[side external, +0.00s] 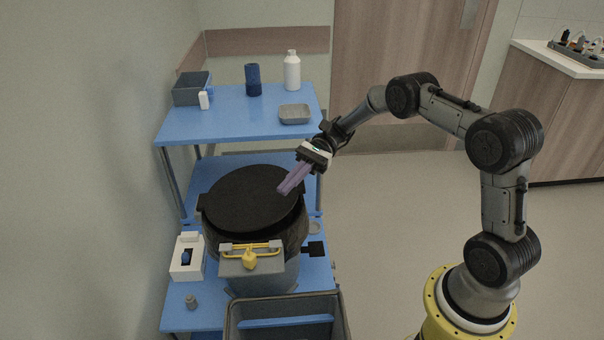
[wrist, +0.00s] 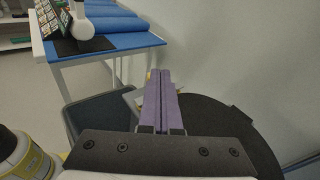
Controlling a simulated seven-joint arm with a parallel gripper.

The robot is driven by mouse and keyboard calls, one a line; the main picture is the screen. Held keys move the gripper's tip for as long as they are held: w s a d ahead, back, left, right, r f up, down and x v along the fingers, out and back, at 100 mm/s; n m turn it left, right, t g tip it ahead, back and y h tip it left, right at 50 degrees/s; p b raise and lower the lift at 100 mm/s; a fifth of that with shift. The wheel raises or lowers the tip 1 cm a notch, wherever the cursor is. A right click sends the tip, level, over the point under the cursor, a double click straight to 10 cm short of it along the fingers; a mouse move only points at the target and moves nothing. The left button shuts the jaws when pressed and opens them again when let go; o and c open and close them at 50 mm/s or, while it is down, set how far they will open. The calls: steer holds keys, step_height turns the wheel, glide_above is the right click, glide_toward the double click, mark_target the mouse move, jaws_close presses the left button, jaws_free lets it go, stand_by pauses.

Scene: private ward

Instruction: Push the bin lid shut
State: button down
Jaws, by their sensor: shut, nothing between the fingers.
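The bin (side external: 258,235) is a dark round container on the lower blue shelf, with a grey front block and a yellow fitting (side external: 250,257). Its round black lid (side external: 250,198) lies over the top and looks about flat; whether it is fully seated I cannot tell. The lid also shows in the wrist view (wrist: 222,118), to the right of my fingers. My gripper (side external: 281,191) has its purple fingers together and empty, reaching down at the lid's right edge. In the wrist view the fingers (wrist: 161,74) are side by side. Whether they touch the lid I cannot tell.
An upper blue shelf (side external: 230,122) behind holds a grey bin (side external: 192,90), a blue cup (side external: 253,80), a white bottle (side external: 292,70) and a grey tray (side external: 295,114). A white box (side external: 187,257) stands left of the bin. A grey crate (side external: 287,308) is in front. Floor at right is clear.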

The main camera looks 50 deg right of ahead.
steer(key=n+g+h, duration=0.2)
steer(key=h, duration=0.1)
steer(key=n+t+h, duration=0.2)
steer(key=n+h, duration=0.3)
steer(key=h, duration=0.9)
glide_toward(302, 184)
steer(key=f, duration=0.6)
steer(key=shift+s+d+f, duration=0.3)
steer(key=shift+s+f, duration=0.1)
